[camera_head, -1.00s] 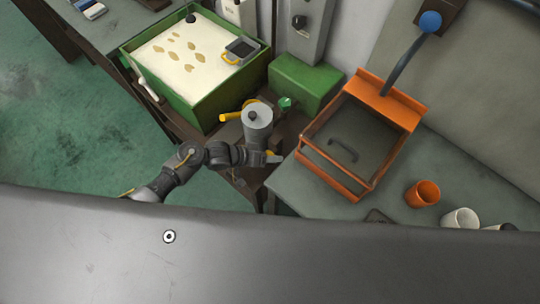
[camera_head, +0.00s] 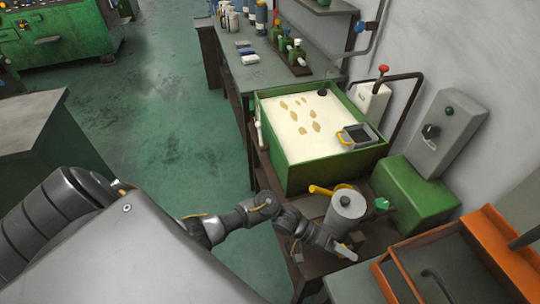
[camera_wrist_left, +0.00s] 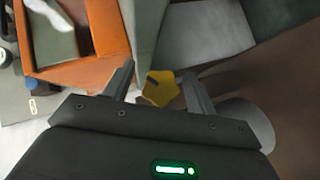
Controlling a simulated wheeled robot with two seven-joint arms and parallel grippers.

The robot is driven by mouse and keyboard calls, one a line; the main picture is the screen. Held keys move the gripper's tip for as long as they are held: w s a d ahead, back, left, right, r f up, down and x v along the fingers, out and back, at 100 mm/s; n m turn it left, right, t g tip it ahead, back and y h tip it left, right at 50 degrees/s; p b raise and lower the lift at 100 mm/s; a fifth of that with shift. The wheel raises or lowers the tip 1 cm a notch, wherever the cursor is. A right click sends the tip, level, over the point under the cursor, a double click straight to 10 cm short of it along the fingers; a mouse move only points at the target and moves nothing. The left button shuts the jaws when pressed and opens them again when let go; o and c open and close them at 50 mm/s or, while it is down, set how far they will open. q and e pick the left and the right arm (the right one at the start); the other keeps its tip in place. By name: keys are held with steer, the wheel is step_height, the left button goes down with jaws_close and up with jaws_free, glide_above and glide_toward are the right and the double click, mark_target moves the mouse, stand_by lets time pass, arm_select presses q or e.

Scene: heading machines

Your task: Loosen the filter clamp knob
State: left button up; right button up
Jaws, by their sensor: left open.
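A yellow star-shaped knob (camera_wrist_left: 160,88) with a dark slot shows in the left wrist view. My left gripper (camera_wrist_left: 159,76) is open, with one finger on each side of the knob; I cannot tell whether they touch it. In the head view, a grey filter canister (camera_head: 346,209) with a dark knob on its lid and a yellow handle (camera_head: 320,190) stands behind my left gripper (camera_head: 345,250). The gripper is low at the canister's front side and hides most of the yellow knob there. My right gripper is in neither view.
A green tank (camera_head: 300,173) of pale liquid stands behind the canister, with a green box (camera_head: 412,195) to the right. An orange-framed tray (camera_head: 500,245) is at lower right. Green floor (camera_head: 180,130) lies open to the left.

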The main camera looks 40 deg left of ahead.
arm_select(q)
steer(key=f+n+h+b, duration=0.1)
steer(key=b, duration=0.2)
steer(key=shift+h, duration=0.3)
steer(key=r+v, duration=0.1)
steer(key=v, duration=1)
steer(key=f+t+y, duration=0.1)
steer(key=f+y, duration=0.1)
steer(key=f+m+t+y, duration=0.1)
steer(key=f+t+y, duration=0.1)
steer(key=f+y, duration=0.1)
steer(key=a+f+t+y, duration=0.1)
steer(key=f+t+y, duration=0.1)
steer(key=f+y, duration=0.1)
steer(key=shift+w, duration=0.1)
steer(key=s+a+f+g+y, duration=0.1)
steer(key=s+a+f+y, duration=0.1)
steer(key=f, duration=0.6)
steer(key=s+a+f+g+y, duration=0.1)
steer(key=s+a+f+y, duration=0.2)
steer(key=s+a+f, duration=0.2)
step_height(320, 180, down, 4)
steer(key=s, duration=0.2)
steer(key=shift+s+g, duration=0.3)
steer(key=shift+s, duration=0.05)
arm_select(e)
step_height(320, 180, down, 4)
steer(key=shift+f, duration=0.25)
arm_select(q)
steer(key=shift+r, duration=0.15)
